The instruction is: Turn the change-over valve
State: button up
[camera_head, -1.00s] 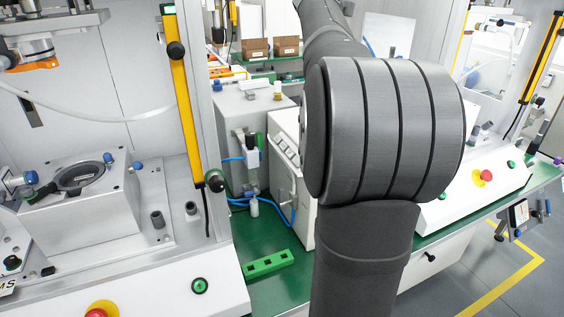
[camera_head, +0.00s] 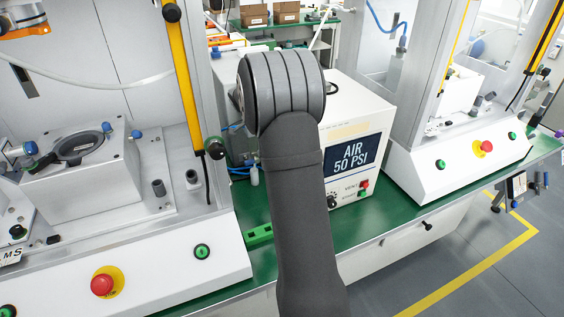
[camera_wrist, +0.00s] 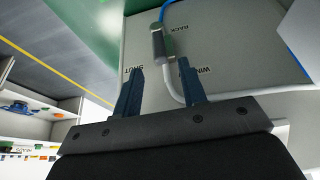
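In the wrist view, a grey panel (camera_wrist: 225,45) carries what looks like the change-over valve (camera_wrist: 158,42), a grey cylindrical part with a green piece beside it. Labels reading RACK, SHUT and what looks like WIN… surround it. My gripper (camera_wrist: 160,68) is open, its two dark fingers apart and pointing at the panel. The valve appears just beyond the fingertips, roughly between them. I cannot tell whether anything touches, and nothing is visibly held. In the head view my arm hides the gripper and the valve.
A white box (camera_head: 352,115) with an AIR 50 PSI display stands close right of my arm. A pale hose (camera_wrist: 177,92) curves past the right finger. A press station (camera_head: 80,190) is at left, another (camera_head: 460,150) at right. A green block (camera_head: 258,235) lies on the bench.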

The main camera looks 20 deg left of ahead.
jog(key=x, duration=0.7)
jog(key=shift+w+d+f, duration=0.1)
jog(key=shift+d+f, duration=0.05)
jog(key=shift+f, duration=0.2)
jog(key=shift+c, duration=0.5)
grip_shut()
